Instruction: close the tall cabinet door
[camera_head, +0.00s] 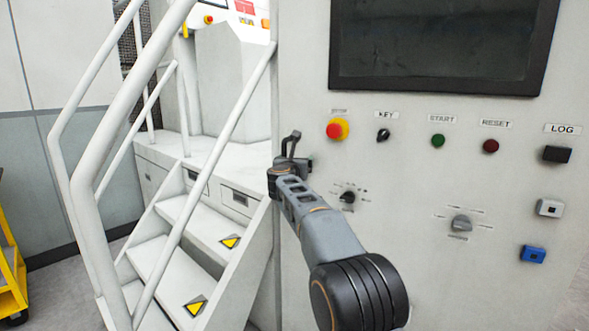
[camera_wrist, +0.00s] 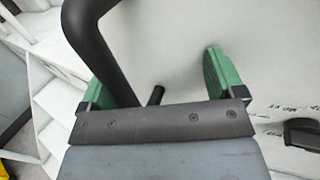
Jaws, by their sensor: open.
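The tall cabinet (camera_head: 400,180) is a pale grey panel filling the right of the head view; its pale surface (camera_wrist: 180,40) also fills much of the wrist view. I cannot tell which part is its door or how far it stands open. A black bent handle (camera_head: 290,143) shows at the cabinet's left edge, by my gripper (camera_head: 288,168). In the wrist view the thick black handle (camera_wrist: 88,22) runs down to the left green finger, inside the gap. My gripper (camera_wrist: 157,72) is open, its fingers either side of a short dark peg (camera_wrist: 156,95). Contact cannot be told.
White stairs (camera_head: 185,235) with white handrails (camera_head: 90,175) stand left of the cabinet. The panel carries a dark screen (camera_head: 435,40), a red emergency button (camera_head: 337,129) and several knobs. A yellow cart (camera_head: 10,275) is at the far left.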

